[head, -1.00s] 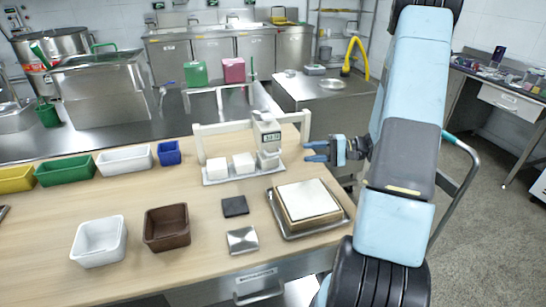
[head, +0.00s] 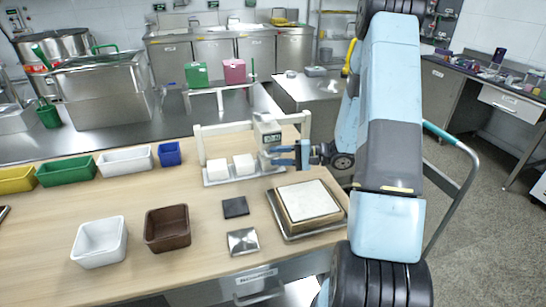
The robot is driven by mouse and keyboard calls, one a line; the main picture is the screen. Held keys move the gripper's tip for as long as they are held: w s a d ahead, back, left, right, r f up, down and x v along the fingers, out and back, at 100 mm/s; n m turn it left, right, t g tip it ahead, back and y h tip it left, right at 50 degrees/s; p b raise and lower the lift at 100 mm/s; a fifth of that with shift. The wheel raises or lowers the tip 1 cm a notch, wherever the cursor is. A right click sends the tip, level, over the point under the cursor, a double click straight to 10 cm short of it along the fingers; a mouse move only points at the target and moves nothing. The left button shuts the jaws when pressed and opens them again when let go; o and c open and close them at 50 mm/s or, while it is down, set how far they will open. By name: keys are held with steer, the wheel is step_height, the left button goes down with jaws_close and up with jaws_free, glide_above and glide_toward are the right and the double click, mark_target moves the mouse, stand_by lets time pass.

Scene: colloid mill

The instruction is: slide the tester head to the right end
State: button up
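The tester head (head: 266,130), a white box with a small dark display, sits on the white rail frame (head: 225,127), nearer its right post than its left. My gripper (head: 272,156) is at the lower right part of the head, pointing left. Its two blue fingers look apart, one above the other. Whether they touch the head I cannot tell. Two white blocks (head: 218,169) and (head: 244,163) stand on the metal tray under the frame. The space below the head is partly hidden by my fingers.
A square metal tray (head: 279,223) with a pale slab (head: 307,201) lies in front of the gripper. A dark pad (head: 235,207), a metal plate (head: 243,241), a brown bin (head: 167,228) and a white bin (head: 99,242) are on the table. Coloured bins line its back left.

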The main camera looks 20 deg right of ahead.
steer(key=shift+x, duration=0.95)
steer(key=shift+c, duration=0.5)
jaws_close()
steer(key=shift+s, duration=0.1)
steer(key=shift+f, duration=0.1)
